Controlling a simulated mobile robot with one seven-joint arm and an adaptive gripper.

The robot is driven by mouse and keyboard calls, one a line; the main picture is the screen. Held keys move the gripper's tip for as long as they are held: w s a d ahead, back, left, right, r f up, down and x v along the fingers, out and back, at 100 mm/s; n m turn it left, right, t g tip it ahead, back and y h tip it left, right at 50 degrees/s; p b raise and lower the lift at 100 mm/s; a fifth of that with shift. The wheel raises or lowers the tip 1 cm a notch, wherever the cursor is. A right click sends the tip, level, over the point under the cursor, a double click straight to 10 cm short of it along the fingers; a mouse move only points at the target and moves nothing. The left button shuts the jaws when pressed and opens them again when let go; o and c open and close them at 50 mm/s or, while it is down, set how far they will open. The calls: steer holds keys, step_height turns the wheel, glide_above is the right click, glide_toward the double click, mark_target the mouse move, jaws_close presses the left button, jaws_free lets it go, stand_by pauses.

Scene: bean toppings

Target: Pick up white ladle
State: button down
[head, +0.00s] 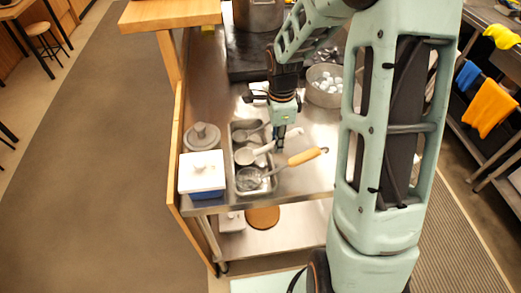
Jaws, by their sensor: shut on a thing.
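The white ladle (246,155) lies in the metal tray (235,133) on the steel counter. Its bowl is in the middle of the tray and its handle runs up to the right, past the tray's right rim. My gripper (280,146) is above the right side of the tray, pointing down, with its fingers shut on the ladle's handle. The ladle looks still low in the tray; whether it touches the bottom cannot be told. The exact finger contact is small and partly hidden.
A strainer with a wooden handle (303,157) lies at the tray's near end, and a grey ladle (241,135) at its far end. A white-lidded blue container (202,172) and a grey lidded pot (201,137) stand left. A bowl of white balls (325,92) is behind right.

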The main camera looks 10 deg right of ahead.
steer(key=shift+r, duration=0.2)
steer(key=shift+r, duration=0.65)
steer(key=d+r, duration=0.1)
steer(key=r, duration=0.1)
steer(key=d+r, duration=0.1)
steer(key=r, duration=0.1)
steer(key=w+d+r+b, duration=0.1)
steer(key=d+r, duration=0.1)
steer(key=shift+d+r, duration=0.1)
steer(key=shift+r, duration=0.05)
steer(key=w+d+r, duration=0.1)
steer(key=d+r, duration=0.4)
steer(key=d, duration=0.4)
steer(key=shift+w+d+b, duration=0.2)
steer(key=shift+d+b, duration=0.1)
